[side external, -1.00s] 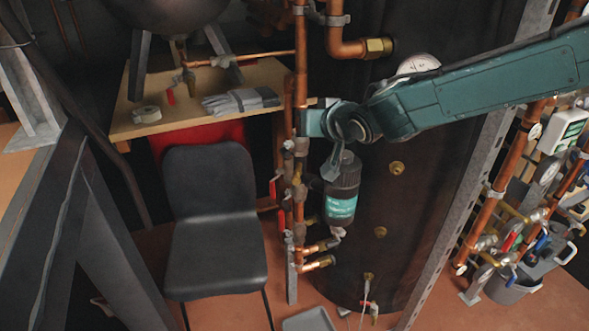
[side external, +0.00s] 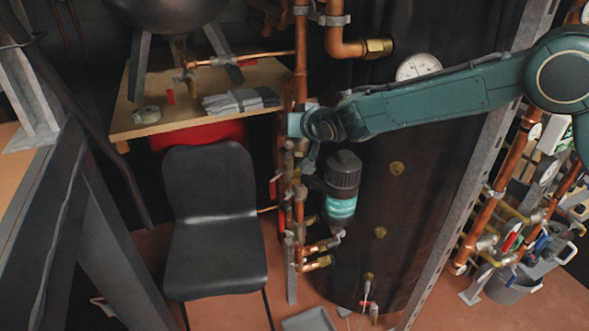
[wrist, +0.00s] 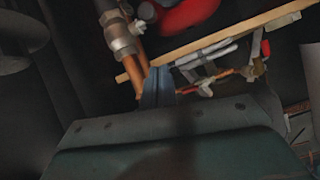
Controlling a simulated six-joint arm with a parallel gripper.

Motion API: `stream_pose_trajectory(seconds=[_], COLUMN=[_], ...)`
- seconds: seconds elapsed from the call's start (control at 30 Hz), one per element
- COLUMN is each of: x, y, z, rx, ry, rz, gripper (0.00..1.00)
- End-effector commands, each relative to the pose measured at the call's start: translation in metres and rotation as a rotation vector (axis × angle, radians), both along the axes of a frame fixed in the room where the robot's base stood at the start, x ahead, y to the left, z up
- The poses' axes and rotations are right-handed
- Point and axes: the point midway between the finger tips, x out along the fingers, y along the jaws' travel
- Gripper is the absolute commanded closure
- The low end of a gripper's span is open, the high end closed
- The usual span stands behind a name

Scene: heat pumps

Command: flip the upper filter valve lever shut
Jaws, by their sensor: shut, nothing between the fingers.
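The filter (side external: 341,186), a black canister with a teal label, hangs beside a vertical copper pipe in the side external view. Red levers show left of that pipe, an upper one (side external: 274,187) and a lower one (side external: 282,222); I cannot tell for sure which is the upper filter valve's. My gripper (side external: 309,160) is beside the upper pipe fittings, left of the filter's top, partly hidden by my wrist. In the wrist view its fingers (wrist: 157,86) are together and empty, near a metal valve body (wrist: 122,38) on copper pipe. Contact with a lever cannot be made out.
A wooden bench (side external: 190,112) with gloves (side external: 240,101) and a tape roll (side external: 146,114) stands behind left. A black chair (side external: 212,215) is in front of it. A large dark tank (side external: 425,175) stands right of the filter. Copper pipes crowd the gripper.

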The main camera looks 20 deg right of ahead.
Motion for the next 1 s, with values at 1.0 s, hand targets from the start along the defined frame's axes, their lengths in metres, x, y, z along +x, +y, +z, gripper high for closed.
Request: stream_pose_trajectory(seconds=[1.0], x=[0.003], y=[0.009], z=[-0.046], rx=[0.000], ry=[0.000], rz=[0.000], gripper=[1.00])
